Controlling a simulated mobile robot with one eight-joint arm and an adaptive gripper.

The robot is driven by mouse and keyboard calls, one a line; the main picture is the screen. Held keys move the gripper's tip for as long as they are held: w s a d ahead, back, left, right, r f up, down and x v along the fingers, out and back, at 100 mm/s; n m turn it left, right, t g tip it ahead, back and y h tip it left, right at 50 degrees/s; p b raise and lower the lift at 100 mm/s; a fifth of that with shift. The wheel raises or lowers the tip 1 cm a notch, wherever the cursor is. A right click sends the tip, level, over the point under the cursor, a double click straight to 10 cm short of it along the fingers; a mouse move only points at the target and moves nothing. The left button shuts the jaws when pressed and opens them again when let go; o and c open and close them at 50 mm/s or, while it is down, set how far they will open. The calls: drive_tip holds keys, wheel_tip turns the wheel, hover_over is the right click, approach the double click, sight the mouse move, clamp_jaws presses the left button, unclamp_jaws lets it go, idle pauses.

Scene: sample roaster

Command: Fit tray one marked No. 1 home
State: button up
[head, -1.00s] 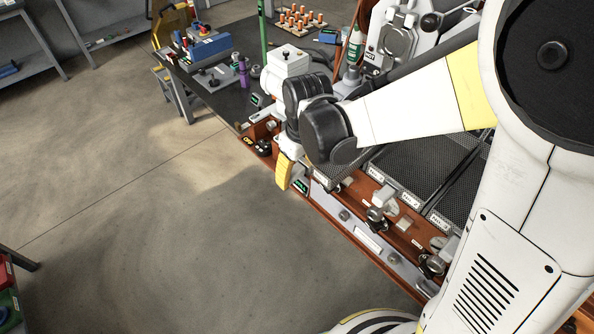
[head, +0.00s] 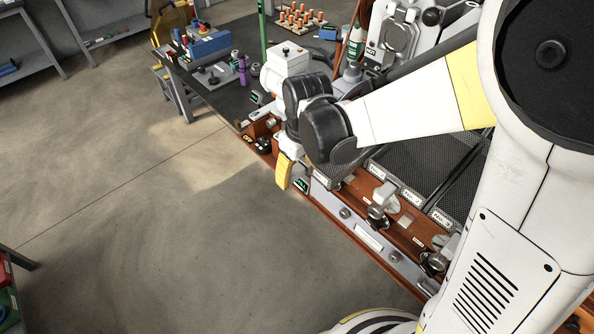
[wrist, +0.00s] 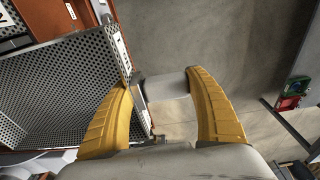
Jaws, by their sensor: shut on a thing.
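My gripper (wrist: 162,84) has its yellow fingers closed on a pale grey block-like handle (wrist: 170,87). The handle is beside the front edge of a dark perforated tray (wrist: 65,80), which fills the left of the wrist view. A white label strip (wrist: 121,48) runs along that edge; I cannot read its number. In the head view my gripper (head: 285,171) is at the left end of the brown bench front, beside a pale label (head: 320,182). My wrist hides most of this tray there, so I cannot tell how far in it sits.
More mesh trays with white labels (head: 410,194) lie to the right along the brown rail (head: 405,233), with knobs and clamps (head: 378,212) in front. A dark worktable (head: 222,93) with tools stands behind. The concrete floor (head: 170,230) at left is clear.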

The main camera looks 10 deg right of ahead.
drive_tip(key=shift+w+d, duration=0.1)
drive_tip(key=shift+w+d+b, duration=0.2)
drive_tip(key=shift+w+d, duration=0.9)
drive_tip(key=shift+d, duration=0.55)
drive_tip(key=shift+w+d+b, duration=0.15)
drive_tip(key=shift+w+d, duration=1)
drive_tip(key=shift+d, duration=0.5)
drive_tip(key=shift+w+d+b, duration=0.2)
drive_tip(key=shift+w+d, duration=0.9)
drive_tip(key=shift+d, duration=0.55)
drive_tip(key=o, duration=1.5)
drive_tip(key=r, duration=0.4)
drive_tip(key=s+r, duration=0.1)
drive_tip(key=r, duration=0.7)
drive_tip(key=shift+s+d, duration=0.2)
drive_tip(key=shift+d, duration=0.15)
drive_tip(key=shift+s, duration=0.1)
drive_tip(key=s+f+m+t+b, duration=0.2)
drive_tip(key=s, duration=0.3)
drive_tip(key=s+f+m+t+b, duration=0.2)
drive_tip(key=s, duration=0.4)
drive_tip(key=s+d+f+m+t+b, duration=0.1)
drive_tip(key=s+f+m+t+b, duration=0.1)
drive_tip(key=s, duration=0.4)
drive_tip(key=shift+s+f+m+h+b, duration=0.15)
drive_tip(key=shift+f+m+h+b, duration=0.2)
drive_tip(key=shift+b, duration=0.2)
